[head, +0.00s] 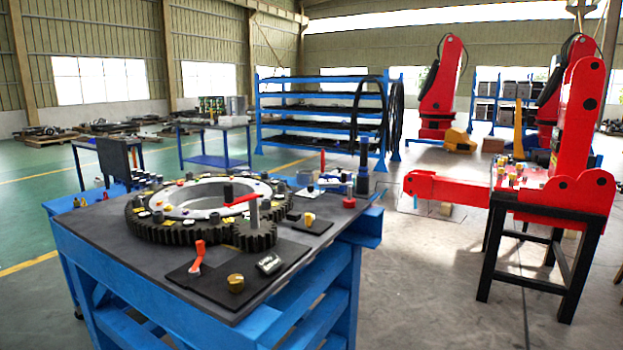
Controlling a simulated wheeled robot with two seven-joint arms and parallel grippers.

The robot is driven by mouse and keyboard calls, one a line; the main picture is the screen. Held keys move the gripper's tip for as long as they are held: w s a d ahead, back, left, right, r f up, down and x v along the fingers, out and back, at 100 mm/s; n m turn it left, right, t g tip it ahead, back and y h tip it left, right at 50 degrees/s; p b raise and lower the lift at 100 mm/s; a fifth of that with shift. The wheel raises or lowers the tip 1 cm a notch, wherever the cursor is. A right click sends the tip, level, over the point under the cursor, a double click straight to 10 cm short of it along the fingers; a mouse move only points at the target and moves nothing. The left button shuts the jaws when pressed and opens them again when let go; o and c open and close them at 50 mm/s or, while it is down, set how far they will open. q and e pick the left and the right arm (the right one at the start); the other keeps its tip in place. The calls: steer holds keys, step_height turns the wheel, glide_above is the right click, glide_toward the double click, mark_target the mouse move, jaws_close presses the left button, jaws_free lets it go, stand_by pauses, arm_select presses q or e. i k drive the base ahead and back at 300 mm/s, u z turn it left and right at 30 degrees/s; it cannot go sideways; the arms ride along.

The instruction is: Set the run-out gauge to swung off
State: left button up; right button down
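No part is clearly labelled as the run-out gauge, and I cannot tell for sure which one it is. A red arm (241,200) beside a grey upright post (254,214) shows at the front right of the large toothed ring (145,226), near the small pinion gear (256,239). A red-handled lever (197,258) stands tilted on a dark plate (190,275) at the table's front. A pale piece with a bar (325,184) lies at the back right of the table. Neither of my grippers is in view.
The blue table (240,332) has a dark top. A red crane part on a black stand (495,250) is to the right. Open floor (430,290) lies between them.

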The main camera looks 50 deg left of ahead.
mark_target(322, 183)
steer(key=u, duration=1)
steer(key=i, duration=0.9)
steer(key=u, duration=1.05)
